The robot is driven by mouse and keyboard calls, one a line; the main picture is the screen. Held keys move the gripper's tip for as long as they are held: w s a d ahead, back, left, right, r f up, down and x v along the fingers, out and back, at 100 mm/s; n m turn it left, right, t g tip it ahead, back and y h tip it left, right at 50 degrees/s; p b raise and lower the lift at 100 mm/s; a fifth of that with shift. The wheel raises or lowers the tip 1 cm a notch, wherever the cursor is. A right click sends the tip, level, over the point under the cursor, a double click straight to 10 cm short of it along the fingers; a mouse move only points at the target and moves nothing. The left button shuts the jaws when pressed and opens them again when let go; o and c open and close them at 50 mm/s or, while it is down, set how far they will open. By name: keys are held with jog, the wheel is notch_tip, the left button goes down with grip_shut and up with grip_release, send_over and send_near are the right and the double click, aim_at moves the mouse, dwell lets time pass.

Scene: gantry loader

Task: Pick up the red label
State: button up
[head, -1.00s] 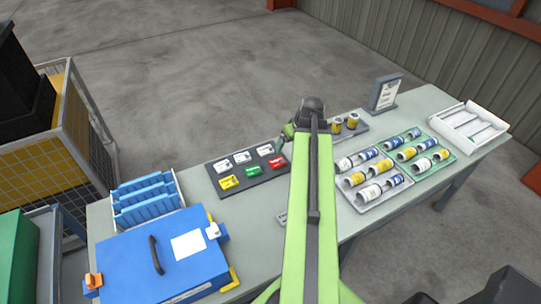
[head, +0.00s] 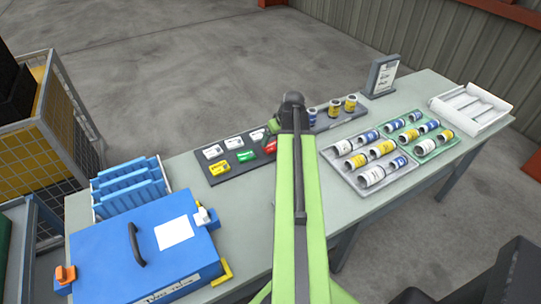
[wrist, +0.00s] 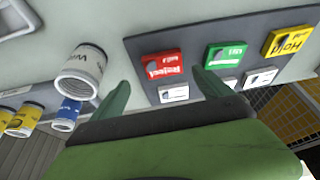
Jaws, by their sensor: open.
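The red label (head: 270,146) lies on a dark tray (head: 238,170) with white, yellow and green labels. In the head view my arm partly covers the red label's right side. In the wrist view the red label (wrist: 163,64) shows flat on the tray, left of the green label (wrist: 225,54). My gripper (wrist: 160,92) is open and empty, with its two green fingers apart. In the picture the red label appears beyond and between the fingertips. I cannot tell the exact gap between them.
A blue case (head: 142,250) and a rack of blue pieces (head: 132,186) stand at the left. Two trays of small jars (head: 352,170) and a white tray (head: 470,110) are on the right. An upright sign (head: 381,75) stands at the back.

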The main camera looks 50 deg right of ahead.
aim_at(272, 146)
jog(key=b+x, duration=0.5)
jog(key=shift+a+f, duration=0.2)
jog(key=shift+a, duration=0.2)
jog(key=shift+r, duration=0.15)
jog(key=c, duration=1.4)
jog(key=shift+c, duration=0.2)
jog(key=shift+r, duration=0.1)
notch_tip(272, 146, up, 5)
jog(key=p, duration=0.5)
jog(key=s+d+r+p, duration=0.5)
jog(key=s+d+p, duration=0.1)
jog(key=s+d, duration=0.1)
jog(key=shift+s+d+r, duration=0.4)
jog(key=shift+d, duration=0.45)
